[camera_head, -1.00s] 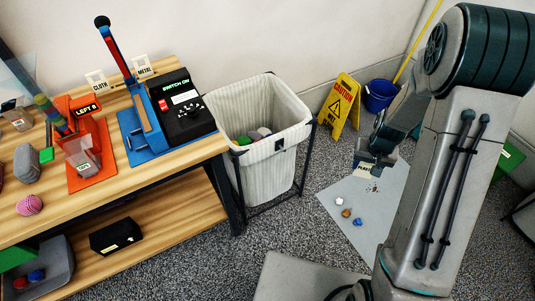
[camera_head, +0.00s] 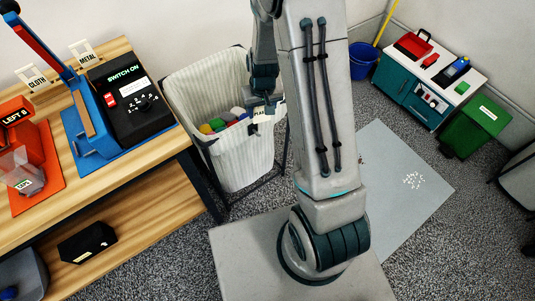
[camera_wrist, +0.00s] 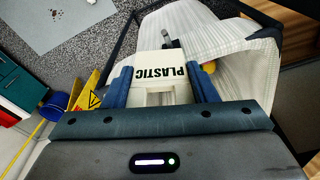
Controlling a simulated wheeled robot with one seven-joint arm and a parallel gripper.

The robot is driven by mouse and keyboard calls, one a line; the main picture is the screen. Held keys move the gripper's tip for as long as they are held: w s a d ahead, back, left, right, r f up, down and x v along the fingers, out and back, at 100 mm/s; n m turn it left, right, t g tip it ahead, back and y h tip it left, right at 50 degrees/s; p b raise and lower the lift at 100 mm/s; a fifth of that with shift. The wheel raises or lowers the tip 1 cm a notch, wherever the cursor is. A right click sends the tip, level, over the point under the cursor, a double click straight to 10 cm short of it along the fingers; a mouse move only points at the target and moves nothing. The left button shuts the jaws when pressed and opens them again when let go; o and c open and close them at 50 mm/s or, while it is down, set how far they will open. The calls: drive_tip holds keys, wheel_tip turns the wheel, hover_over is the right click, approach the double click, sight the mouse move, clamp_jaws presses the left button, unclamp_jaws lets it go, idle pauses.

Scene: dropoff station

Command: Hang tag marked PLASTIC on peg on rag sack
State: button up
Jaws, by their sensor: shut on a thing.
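The white tag marked PLASTIC (camera_wrist: 160,73) is between the blue fingers of my gripper (camera_wrist: 158,80), which is shut on it. In the head view the tag (camera_head: 261,113) is small, at the sack's right rim below my gripper (camera_head: 264,97). The rag sack (camera_head: 228,160) is a pale striped sack on a dark frame, with coloured rags inside. In the wrist view a dark grey peg (camera_wrist: 168,40) shows just beyond the tag's far edge, beside the sack's cloth (camera_wrist: 222,42). I cannot tell whether tag and peg touch.
The wooden table (camera_head: 190,137) stands left of the sack, with a blue lever device (camera_head: 92,140) and a black switch box (camera_head: 125,95). A yellow caution sign (camera_wrist: 88,97) and blue bucket (camera_wrist: 52,106) show in the wrist view. A green bin (camera_head: 475,128) stands right.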

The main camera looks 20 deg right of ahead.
sight(257, 135)
drive_tip(key=s+f+b, duration=0.3)
drive_tip(key=f+b, duration=0.5)
drive_tip(key=b, duration=0.2)
drive_tip(key=s+d+f+b, duration=0.1)
drive_tip(key=s+f+b, duration=0.1)
drive_tip(key=f+b, duration=0.7)
drive_tip(key=shift+s+d+f+n+b, duration=0.3)
drive_tip(key=shift+s+b, duration=0.1)
drive_tip(key=shift+b, duration=0.65)
drive_tip(key=shift+w+a, duration=0.1)
drive_tip(key=shift+w+a+f, duration=0.1)
drive_tip(key=shift+w+a, duration=0.3)
drive_tip(key=shift+w, duration=0.85)
drive_tip(key=shift+w+a+f, duration=0.1)
drive_tip(key=shift+w+a, duration=0.35)
drive_tip(key=shift+w, duration=0.8)
drive_tip(key=shift+w+a+f, duration=0.1)
drive_tip(key=shift+w+a, duration=0.3)
drive_tip(key=shift+w, duration=0.85)
drive_tip(key=shift+w+a+f, duration=0.1)
drive_tip(key=shift+w+f, duration=0.25)
drive_tip(key=shift+w, duration=0.05)
drive_tip(key=shift+a+f, duration=0.1)
drive_tip(key=shift+a, duration=0.1)
drive_tip(key=o, duration=1)
drive_tip(key=shift+w, duration=0.1)
